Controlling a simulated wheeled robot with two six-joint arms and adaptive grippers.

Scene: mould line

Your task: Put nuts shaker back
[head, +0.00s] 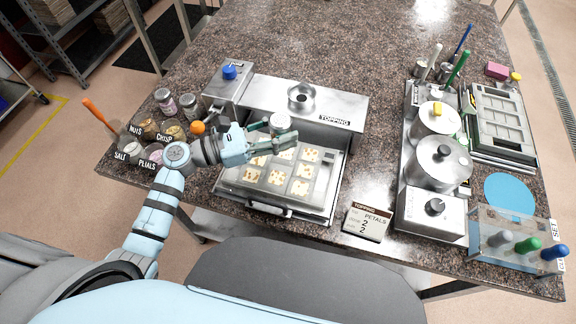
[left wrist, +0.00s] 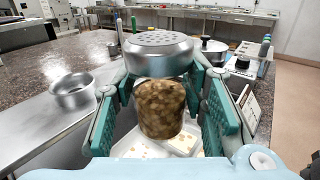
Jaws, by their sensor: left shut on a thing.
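The nuts shaker, a clear jar of brown pieces with a perforated metal lid, stands upright between my left gripper's teal fingers in the left wrist view (left wrist: 160,108). In the head view its metal lid (head: 279,121) shows at the fingers. My left gripper (head: 281,141) is shut on the shaker and holds it above the far part of the mould tray (head: 240,203). Several pale squares with brown bits lie in the tray. Small containers labelled NUTS (head: 149,127), CRISP, SALT and a partly unclear word stand at the left table edge. My right gripper is not in view.
Two shakers (head: 163,98) stand behind the labelled containers. A steel topping station (head: 265,97) with a round bowl (head: 301,96) lies beyond the tray. Pots (head: 443,163) and a tool rack (head: 515,240) fill the right side.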

